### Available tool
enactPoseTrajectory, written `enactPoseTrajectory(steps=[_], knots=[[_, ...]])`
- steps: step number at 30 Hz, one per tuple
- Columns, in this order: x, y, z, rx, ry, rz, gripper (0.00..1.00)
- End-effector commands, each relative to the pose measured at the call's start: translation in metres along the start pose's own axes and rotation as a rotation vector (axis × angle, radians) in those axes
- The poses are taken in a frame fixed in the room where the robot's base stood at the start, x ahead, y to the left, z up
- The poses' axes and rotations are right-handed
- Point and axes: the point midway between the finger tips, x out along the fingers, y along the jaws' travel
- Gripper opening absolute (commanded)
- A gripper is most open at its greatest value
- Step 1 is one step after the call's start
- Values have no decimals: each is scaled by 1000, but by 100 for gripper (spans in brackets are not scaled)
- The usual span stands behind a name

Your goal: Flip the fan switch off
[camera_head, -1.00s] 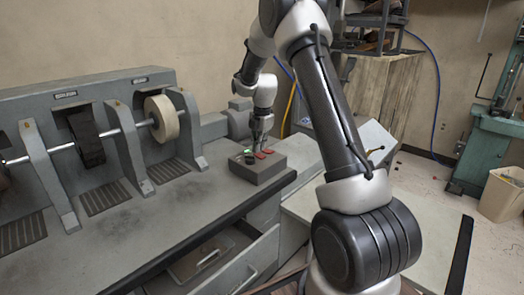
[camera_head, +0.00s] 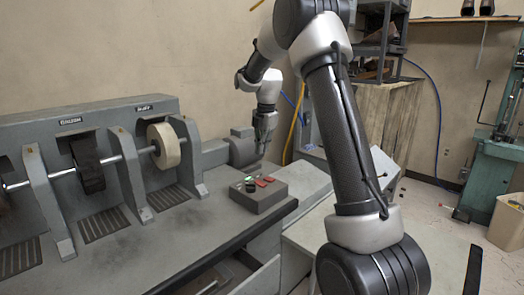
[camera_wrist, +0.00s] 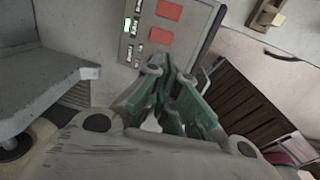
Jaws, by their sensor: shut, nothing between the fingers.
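The grey switch box (camera_head: 259,197) stands at the right end of the workbench. On its top are two red switches (camera_head: 264,182) and a smaller green-lit control (camera_head: 249,179). In the wrist view the box (camera_wrist: 205,15) shows at top centre, with the red switches (camera_wrist: 162,36), the green light (camera_wrist: 128,25) and a column of small controls. I cannot tell which is the fan switch. My gripper (camera_head: 262,155) is shut and empty, above the box and apart from it. Its green-sided fingers (camera_wrist: 170,75) point toward the box's near end in the wrist view.
The grey workbench (camera_head: 150,250) carries a grinding machine with a pale wheel (camera_head: 164,146) and a dark wheel (camera_head: 88,165) left of the box.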

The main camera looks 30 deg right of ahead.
Motion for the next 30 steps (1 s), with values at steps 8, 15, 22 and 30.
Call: enactPoseTrajectory(steps=[8, 15, 22, 30], knots=[[-1, 14, -1, -2, -1, 2, 0], [-1, 13, -1, -1, 0, 1, 0], [23, 13, -2, -1, 1, -2, 0], [81, 13, -2, 0, 1, -2, 0]])
